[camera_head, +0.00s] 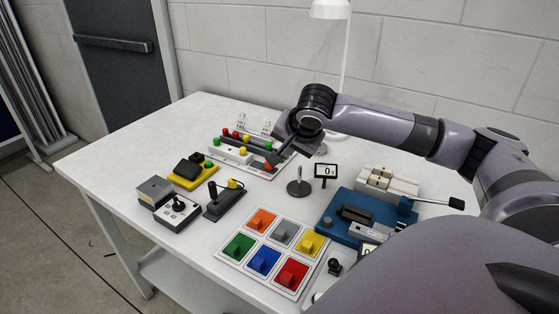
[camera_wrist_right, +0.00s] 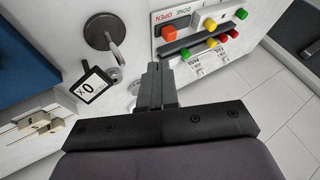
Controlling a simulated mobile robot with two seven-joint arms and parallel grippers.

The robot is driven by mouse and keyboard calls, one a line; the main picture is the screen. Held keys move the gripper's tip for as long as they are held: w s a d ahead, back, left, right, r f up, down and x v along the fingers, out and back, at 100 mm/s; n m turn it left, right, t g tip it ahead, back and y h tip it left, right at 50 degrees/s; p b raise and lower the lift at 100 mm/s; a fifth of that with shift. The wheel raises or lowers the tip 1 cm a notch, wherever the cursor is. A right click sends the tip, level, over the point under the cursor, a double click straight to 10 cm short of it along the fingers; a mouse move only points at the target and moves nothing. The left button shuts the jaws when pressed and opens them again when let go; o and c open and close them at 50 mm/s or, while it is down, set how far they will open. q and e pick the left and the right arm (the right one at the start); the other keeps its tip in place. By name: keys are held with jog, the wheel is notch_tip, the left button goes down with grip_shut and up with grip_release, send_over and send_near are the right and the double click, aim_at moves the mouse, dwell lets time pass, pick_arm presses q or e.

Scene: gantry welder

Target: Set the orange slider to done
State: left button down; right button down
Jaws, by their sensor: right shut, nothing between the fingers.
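The orange slider knob (camera_head: 268,166) sits at the near right end of a white slider panel (camera_head: 234,155). In the right wrist view the orange knob (camera_wrist_right: 169,33) is beside the red word OPEN, with the word DONE printed to its right. My right gripper (camera_head: 277,158) is shut and empty, reaching down close to the orange knob. In the right wrist view its closed fingers (camera_wrist_right: 157,70) point toward the panel, a little below the knob; I cannot tell whether they touch it. My left gripper is not in view.
Yellow and green knobs share the panel, with a row of coloured knobs behind. A round-based stand (camera_head: 299,187) and a small display (camera_head: 326,171) are right of the gripper. Coloured blocks (camera_head: 263,260), joystick boxes (camera_head: 177,209) and a blue fixture (camera_head: 343,218) stand nearer.

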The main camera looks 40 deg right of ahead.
jog(key=x, duration=1)
jog(key=shift+w, duration=0.1)
